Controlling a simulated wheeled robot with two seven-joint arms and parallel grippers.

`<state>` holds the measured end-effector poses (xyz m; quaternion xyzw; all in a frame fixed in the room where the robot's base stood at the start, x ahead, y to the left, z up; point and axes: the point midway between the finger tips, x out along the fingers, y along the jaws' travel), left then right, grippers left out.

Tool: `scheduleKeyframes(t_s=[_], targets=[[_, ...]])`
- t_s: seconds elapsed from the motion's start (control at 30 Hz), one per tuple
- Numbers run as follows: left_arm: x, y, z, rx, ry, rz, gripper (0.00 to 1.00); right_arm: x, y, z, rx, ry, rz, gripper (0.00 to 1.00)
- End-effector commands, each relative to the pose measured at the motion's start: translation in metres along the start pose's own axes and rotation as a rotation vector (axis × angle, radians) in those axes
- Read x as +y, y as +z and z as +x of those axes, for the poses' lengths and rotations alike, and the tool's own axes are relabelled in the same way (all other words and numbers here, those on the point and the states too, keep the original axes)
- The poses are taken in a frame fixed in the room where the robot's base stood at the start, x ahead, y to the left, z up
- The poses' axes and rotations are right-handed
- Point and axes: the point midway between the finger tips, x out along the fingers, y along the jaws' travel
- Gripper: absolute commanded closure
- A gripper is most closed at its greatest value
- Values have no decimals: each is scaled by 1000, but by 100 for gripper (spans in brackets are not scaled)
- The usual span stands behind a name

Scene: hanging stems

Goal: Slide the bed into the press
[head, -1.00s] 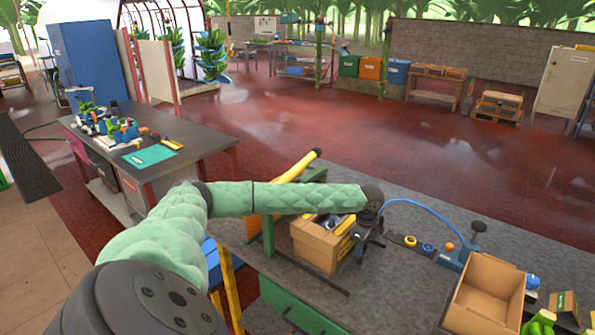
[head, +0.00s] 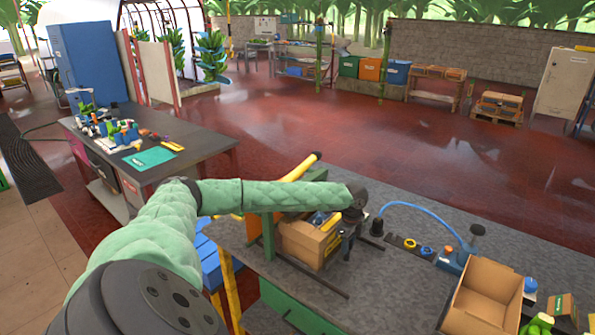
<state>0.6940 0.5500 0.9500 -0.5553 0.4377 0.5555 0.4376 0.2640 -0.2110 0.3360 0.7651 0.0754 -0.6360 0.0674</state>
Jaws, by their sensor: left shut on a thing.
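The press is a green upright frame (head: 268,236) with a long yellow lever (head: 303,167) on the near bench. A cardboard box (head: 301,246) with blue, grey and yellow items stands over dark rails (head: 318,278), close against the right of the press frame. The bed itself is mostly hidden under the box and behind my arm. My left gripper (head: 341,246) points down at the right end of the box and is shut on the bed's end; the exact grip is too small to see. My right gripper is not in view.
A black fitting (head: 377,228) with a blue hose (head: 425,211) stands right of my left gripper. A dark strip with yellow and blue rings (head: 411,243), a blue device (head: 455,259) and an open cardboard box (head: 484,296) lie further right. A blue stool (head: 209,262) is left of the bench.

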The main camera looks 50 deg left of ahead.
Motion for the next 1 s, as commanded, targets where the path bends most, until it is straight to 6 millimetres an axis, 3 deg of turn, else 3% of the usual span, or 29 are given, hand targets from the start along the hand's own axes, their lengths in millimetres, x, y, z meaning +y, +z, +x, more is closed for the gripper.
scheduleKeyframes(t_s=[0.37,1.0], targets=[[0,5,-1,0,-1,-1,91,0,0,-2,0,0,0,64],[0,40,-1,0,0,-1,91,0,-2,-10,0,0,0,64]])
